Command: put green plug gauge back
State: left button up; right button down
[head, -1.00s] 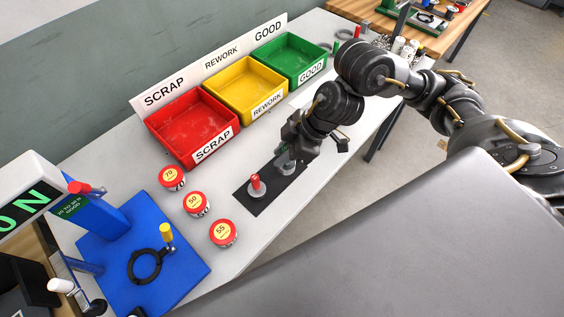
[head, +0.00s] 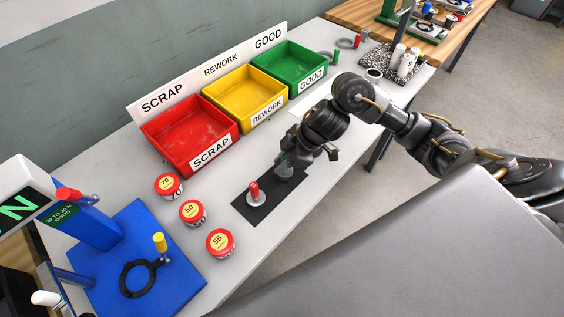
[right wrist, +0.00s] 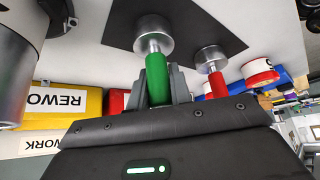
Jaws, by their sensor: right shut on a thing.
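My right gripper (head: 285,163) is over the far right end of the black mat (head: 264,210). In the right wrist view, the gripper (right wrist: 160,95) is shut on the green handle of the green plug gauge (right wrist: 156,72). Its metal cylinder (right wrist: 152,35) is at the black mat (right wrist: 115,22); I cannot tell whether it rests on it. In the head view the gripper mostly hides this gauge. The red plug gauge (head: 254,190) stands upright on the mat beside it and also shows in the right wrist view (right wrist: 216,80). My left gripper is not in view.
Red scrap (head: 165,145), yellow rework (head: 222,112) and green good (head: 270,75) bins line the back. Red-topped tins (head: 192,212) stand left of the mat. A blue fixture (head: 125,270) holds a black ring. The table's front edge is close to the mat.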

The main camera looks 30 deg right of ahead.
jog(key=c, duration=1.3)
grip_release()
jog(key=shift+f, duration=0.1)
jog(key=shift+r, duration=0.25)
jog(key=v, duration=1.2)
jog(key=shift+f+p, duration=0.1)
jog(key=shift+p, duration=0.25)
jog(key=shift+s, duration=0.1)
